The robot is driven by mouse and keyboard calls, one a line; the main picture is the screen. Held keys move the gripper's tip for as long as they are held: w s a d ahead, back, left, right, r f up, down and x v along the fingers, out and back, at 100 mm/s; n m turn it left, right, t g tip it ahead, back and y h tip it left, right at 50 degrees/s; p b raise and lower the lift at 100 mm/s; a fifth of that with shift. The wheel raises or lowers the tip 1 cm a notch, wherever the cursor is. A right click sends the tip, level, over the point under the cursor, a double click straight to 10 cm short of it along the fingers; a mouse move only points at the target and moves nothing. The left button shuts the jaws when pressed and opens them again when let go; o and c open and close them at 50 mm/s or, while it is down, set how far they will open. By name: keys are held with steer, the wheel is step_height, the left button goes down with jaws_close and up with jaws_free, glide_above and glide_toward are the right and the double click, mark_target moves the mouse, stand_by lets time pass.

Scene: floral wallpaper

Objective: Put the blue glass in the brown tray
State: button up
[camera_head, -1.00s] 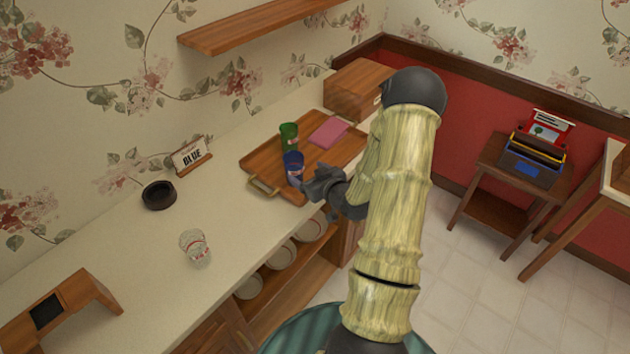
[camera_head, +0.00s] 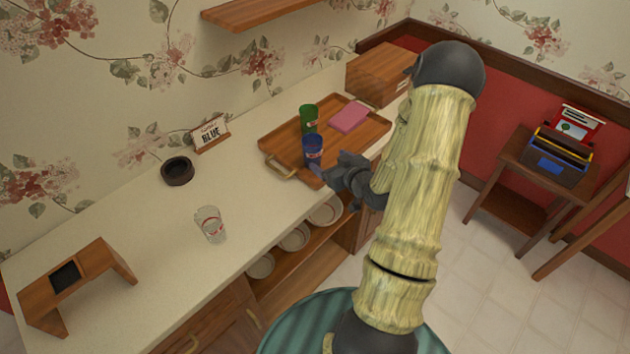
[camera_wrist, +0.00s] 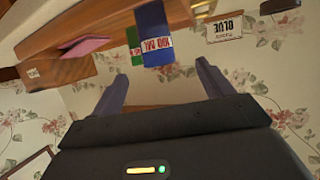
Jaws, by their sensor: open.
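The blue glass (camera_head: 313,150) stands upright on the front part of the brown tray (camera_head: 283,141), near its left handle. The green glass (camera_head: 308,118) stands behind it on the same tray. My gripper (camera_head: 325,178) is at the tray's front edge, just in front of the blue glass. In the wrist view, my gripper (camera_wrist: 160,82) is open, its two fingers spread apart, with the blue glass (camera_wrist: 155,35) beyond them. The glass is not gripped. The green glass (camera_wrist: 134,45) is partly hidden behind the blue one.
A pink item (camera_head: 350,116) lies on the tray. A clear glass (camera_head: 210,225), a dark round bowl (camera_head: 177,171) and a "BLUE" sign (camera_head: 211,134) stand on the counter to the left. A wooden box (camera_head: 380,75) is behind the tray. Plates sit on the shelf below.

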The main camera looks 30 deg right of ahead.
steer(key=s+a+r+g, duration=0.4)
steer(key=s+a+g, duration=0.1)
steer(key=s+a, duration=0.3)
steer(key=s+a+r+m+g+h, duration=0.1)
steer(key=s+a+r+g, duration=0.4)
steer(key=s+a, duration=0.3)
steer(key=shift+s+a+g, duration=0.15)
steer(key=shift+a+g, duration=0.55)
steer(key=shift+a, duration=0.55)
steer(key=shift+r, duration=0.1)
